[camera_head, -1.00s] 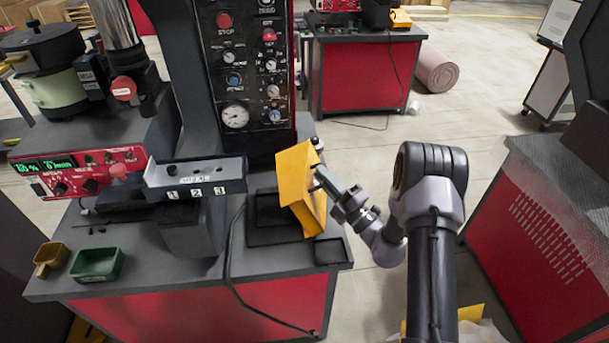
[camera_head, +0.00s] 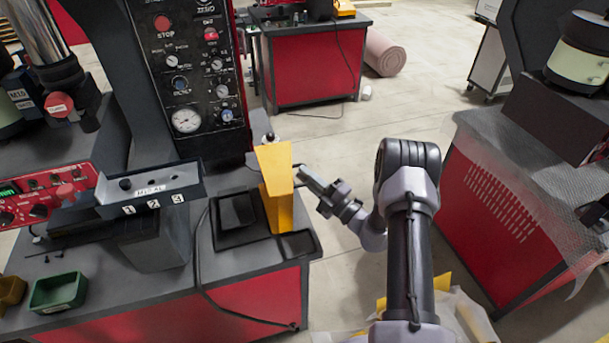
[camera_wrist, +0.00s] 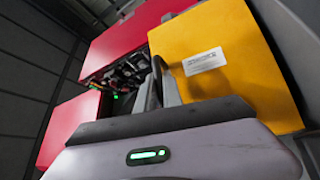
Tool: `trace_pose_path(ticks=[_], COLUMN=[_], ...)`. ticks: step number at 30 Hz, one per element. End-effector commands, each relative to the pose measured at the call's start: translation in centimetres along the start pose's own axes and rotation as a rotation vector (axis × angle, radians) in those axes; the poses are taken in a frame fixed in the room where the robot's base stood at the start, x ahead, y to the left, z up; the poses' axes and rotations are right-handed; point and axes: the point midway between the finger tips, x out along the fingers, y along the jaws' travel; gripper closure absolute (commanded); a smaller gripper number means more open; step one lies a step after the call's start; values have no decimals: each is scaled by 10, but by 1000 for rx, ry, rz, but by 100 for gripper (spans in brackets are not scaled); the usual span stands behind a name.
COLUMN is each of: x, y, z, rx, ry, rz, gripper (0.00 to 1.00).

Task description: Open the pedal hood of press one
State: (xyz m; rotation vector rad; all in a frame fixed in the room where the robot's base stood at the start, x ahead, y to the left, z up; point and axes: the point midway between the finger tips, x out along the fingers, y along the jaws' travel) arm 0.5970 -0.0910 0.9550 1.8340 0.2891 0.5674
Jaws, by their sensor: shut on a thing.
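The yellow pedal hood (camera_head: 277,188) stands nearly upright at the front right of press one's bench. A dark square pedal area (camera_head: 237,212) lies uncovered at its left. My gripper (camera_head: 301,174) reaches in from the right and is shut at the hood's right edge; the exact grip is too small to make out. In the wrist view the hood (camera_wrist: 225,60) fills the upper right, with a white label on it. My gripper's dark fingers (camera_wrist: 157,88) are beside the hood's left edge, and their tips are partly hidden.
A black cable (camera_head: 203,265) runs down the bench front. A numbered bracket (camera_head: 150,190) and a green bin (camera_head: 58,292) are at the left. A mesh-covered red cabinet (camera_head: 500,215) stands at the right. Bare floor (camera_head: 350,150) lies between bench and cabinet.

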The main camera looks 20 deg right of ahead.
Motion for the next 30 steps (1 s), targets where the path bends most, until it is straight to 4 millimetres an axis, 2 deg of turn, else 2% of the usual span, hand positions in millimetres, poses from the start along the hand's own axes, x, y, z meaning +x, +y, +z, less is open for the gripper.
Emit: trace_pose_path(ticks=[7,8,9,20,23,30], x=[0,0,0,-5,-20,-80], y=[-1,-1,-1,0,0,2], z=[-1,-1,-1,0,0,1], rx=[0,1,0,2,2,3], ry=[2,2,2,1,-2,-6], rz=[-2,-2,-2,-2,-2,0], gripper=[100,87,80,80,80,80])
